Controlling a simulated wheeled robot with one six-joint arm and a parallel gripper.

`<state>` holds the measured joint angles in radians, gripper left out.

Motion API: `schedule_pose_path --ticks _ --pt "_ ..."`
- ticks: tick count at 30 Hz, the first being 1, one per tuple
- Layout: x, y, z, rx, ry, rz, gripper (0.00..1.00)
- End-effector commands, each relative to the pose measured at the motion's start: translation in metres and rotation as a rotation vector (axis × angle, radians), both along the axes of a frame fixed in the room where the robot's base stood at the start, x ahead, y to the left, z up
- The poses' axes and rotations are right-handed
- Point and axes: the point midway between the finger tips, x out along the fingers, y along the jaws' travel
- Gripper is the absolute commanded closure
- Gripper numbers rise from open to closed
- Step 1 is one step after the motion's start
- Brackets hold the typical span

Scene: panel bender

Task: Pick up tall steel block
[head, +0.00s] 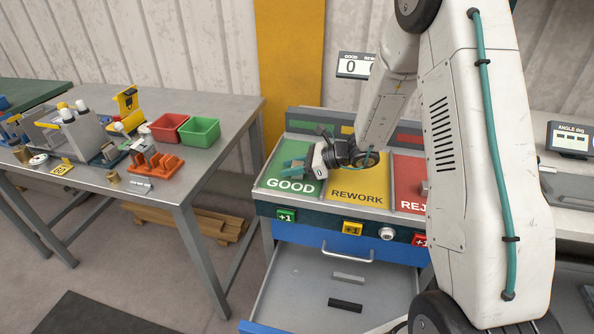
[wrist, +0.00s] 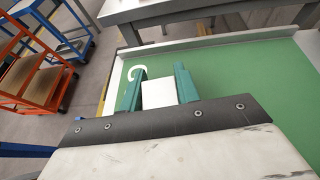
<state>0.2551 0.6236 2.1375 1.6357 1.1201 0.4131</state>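My gripper (head: 294,166) is low over the green GOOD panel, pointing down and left. In the wrist view its two teal fingers (wrist: 158,88) stand on either side of a pale block (wrist: 158,94), which looks like the tall steel block. The fingers are very close to its sides; I cannot tell whether they touch it. The block stands out against the green panel (wrist: 225,62). In the head view I cannot make out the block, as the gripper covers that spot.
Yellow REWORK (head: 350,193) and red REJECT (head: 408,170) panels lie to the right; a grey block (head: 424,188) is on the red one. Below, the open drawer (head: 290,300) holds a grey bar (head: 348,278) and a black bar (head: 345,305). A cluttered steel table (head: 195,170) stands left.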

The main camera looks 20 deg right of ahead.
Motion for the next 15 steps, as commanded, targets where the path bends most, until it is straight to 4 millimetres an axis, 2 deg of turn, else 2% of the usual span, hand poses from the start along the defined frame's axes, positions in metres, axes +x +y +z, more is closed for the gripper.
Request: schedule_pose_path --ticks 1,2,11,15 --pt "0.000 0.000 0.000 0.000 0.000 -0.001 0.96" --pt "0.000 0.000 0.000 0.000 0.000 -0.001 1.00" --pt "0.000 -0.001 0.002 0.000 -0.002 -0.001 1.00" --pt "0.001 -0.001 0.010 0.000 -0.005 0.000 1.00"
